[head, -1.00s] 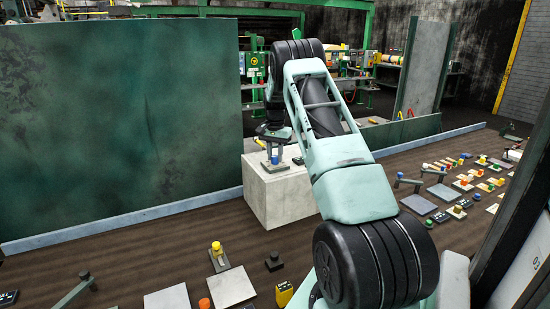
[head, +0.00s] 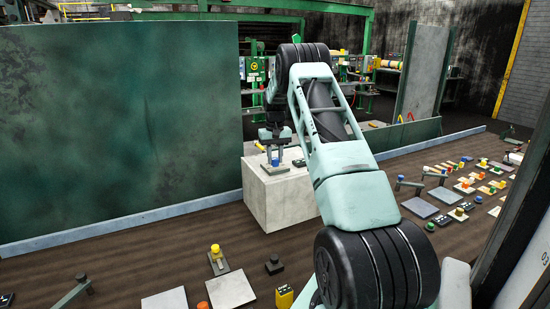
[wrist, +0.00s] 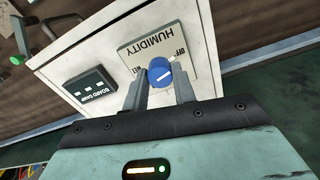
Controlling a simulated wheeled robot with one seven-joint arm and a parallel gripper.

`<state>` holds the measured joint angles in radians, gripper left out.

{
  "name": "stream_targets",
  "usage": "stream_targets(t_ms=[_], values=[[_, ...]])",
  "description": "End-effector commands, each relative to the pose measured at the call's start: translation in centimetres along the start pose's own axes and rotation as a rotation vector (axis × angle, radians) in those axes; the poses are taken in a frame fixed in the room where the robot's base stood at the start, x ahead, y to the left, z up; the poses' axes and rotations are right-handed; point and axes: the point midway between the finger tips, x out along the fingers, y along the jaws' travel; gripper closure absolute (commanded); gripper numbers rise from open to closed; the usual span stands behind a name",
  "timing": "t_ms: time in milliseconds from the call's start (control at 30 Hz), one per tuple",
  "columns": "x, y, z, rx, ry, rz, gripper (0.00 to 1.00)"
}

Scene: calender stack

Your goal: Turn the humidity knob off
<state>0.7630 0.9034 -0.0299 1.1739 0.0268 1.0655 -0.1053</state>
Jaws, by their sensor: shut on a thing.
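The blue humidity knob (wrist: 160,72) sits on a light plate (wrist: 150,48) marked HUMIDITY and OFF, on a white block (head: 280,203). The knob has a white pointer line, roughly crosswise in the wrist view. Other lettering on the plate is partly hidden by the knob and fingers. My gripper (wrist: 160,84) is shut on the knob, one finger on each side. In the head view my gripper (head: 275,152) points down over the block top, and the knob (head: 275,162) shows small between the fingertips.
A dark BOARD DAMP panel (wrist: 89,88) with small switches lies beside the plate. A tall green wall panel (head: 120,120) stands left of the block. Several knobs and plates, one yellow-topped (head: 216,254), lie on the brown floor surface.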

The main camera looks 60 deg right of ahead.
Motion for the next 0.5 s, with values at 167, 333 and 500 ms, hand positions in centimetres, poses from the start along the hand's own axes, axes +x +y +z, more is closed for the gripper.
stream_targets(t_ms=[167, 333, 500], values=[[-0.16, 0.02, -0.1, -0.014, 0.004, 0.001, 0.96], [-0.18, 0.02, -0.1, -0.016, 0.004, 0.001, 0.96], [-0.18, 0.02, -0.11, -0.016, 0.005, 0.001, 0.71]])
